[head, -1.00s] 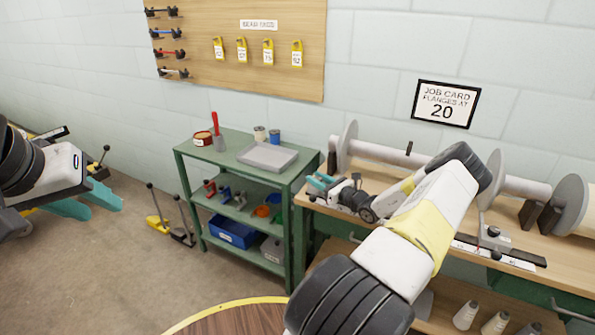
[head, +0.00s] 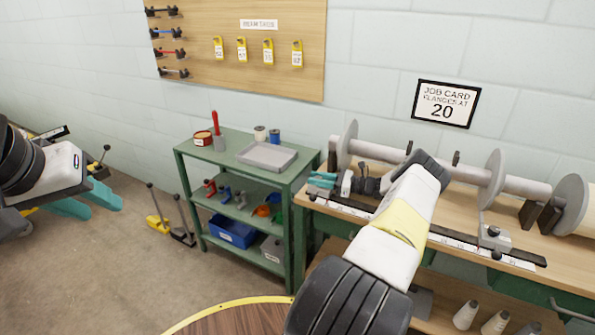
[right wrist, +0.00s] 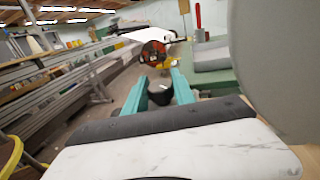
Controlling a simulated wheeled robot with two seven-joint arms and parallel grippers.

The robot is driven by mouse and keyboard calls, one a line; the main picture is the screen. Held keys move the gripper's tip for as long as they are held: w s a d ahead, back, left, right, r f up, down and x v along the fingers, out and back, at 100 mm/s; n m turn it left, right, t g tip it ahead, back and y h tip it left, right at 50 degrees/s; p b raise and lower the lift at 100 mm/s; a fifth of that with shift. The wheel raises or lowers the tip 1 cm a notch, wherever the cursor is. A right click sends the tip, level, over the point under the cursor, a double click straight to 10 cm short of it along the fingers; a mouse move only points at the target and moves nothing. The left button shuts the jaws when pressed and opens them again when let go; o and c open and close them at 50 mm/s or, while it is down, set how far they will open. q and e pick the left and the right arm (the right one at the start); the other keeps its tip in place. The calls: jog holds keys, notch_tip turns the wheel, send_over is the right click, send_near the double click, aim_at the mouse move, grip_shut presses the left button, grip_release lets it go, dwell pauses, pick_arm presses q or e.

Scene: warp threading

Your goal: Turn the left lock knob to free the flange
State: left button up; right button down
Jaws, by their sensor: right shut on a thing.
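My right gripper (head: 322,181) is at the left end of the beam on the bench, its teal fingers close in front of the left flange (head: 349,139), a grey disc. In the right wrist view the fingers (right wrist: 159,92) are shut on a black knob (right wrist: 160,96), apparently the left lock knob. The flange (right wrist: 280,60) fills the right side of that view. In the head view the knob is hidden by the gripper. Another grey flange (head: 492,178) stands further right on the beam. My left gripper (head: 88,203) is open and empty over the floor at far left.
A green cart (head: 215,157) with a grey tray (head: 267,156) and a red-handled tool (head: 216,125) stands left of the bench. A scale strip with a grey block (head: 494,238) runs along the bench front. A job card (head: 446,103) reads 20.

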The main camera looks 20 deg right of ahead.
jog(key=c, duration=1.1)
grip_release()
jog(key=shift+o, duration=0.2)
jog(key=v, duration=0.7)
jog(key=shift+s+d, duration=0.2)
jog(key=shift+d, duration=0.1)
